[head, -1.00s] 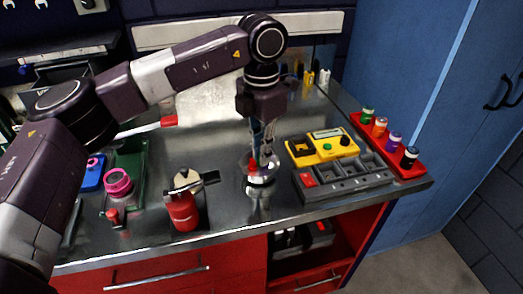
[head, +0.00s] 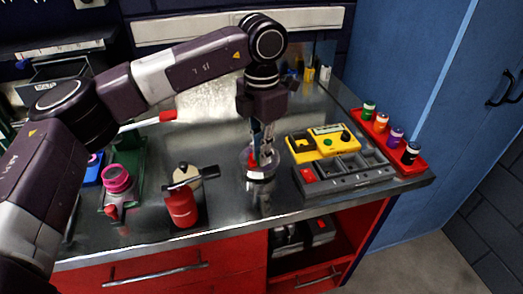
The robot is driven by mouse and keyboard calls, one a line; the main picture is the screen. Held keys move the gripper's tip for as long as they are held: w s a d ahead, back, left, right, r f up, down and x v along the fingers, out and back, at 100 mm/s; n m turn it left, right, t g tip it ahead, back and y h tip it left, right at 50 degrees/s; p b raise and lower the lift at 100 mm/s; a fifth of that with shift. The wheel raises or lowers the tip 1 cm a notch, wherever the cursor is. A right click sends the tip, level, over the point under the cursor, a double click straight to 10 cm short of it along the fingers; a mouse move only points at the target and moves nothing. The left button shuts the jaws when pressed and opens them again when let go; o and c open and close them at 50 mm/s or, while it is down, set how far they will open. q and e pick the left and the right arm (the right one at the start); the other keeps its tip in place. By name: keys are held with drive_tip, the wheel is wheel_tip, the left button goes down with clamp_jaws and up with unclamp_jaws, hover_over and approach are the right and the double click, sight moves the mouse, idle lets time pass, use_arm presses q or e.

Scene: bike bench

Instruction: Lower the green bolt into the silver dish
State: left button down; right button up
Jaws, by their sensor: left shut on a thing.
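The silver dish (head: 260,176) is a shiny round shape on the metal bench top, near the middle of the head view. My left gripper (head: 256,158) points straight down over the dish, with its fingertips at or just inside the rim. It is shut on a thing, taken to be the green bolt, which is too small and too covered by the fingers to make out. Whether the bolt touches the dish floor cannot be told. My right gripper is out of view.
A red rack (head: 408,164) with several coloured bottles stands beyond. Left are a red can (head: 181,208) and a pink-topped jar (head: 117,180). Bare metal lies behind the dish.

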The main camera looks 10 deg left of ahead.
use_arm(q)
drive_tip(key=shift+f+b, duration=0.4)
drive_tip(key=shift+f, duration=0.3)
drive_tip(key=shift+f, duration=0.3)
drive_tip(key=shift+f+b, duration=0.3)
drive_tip(key=shift+b, duration=0.15)
idle(0.4)
drive_tip(key=c, duration=1.9)
unclamp_jaws()
drive_tip(key=shift+c, duration=0.2)
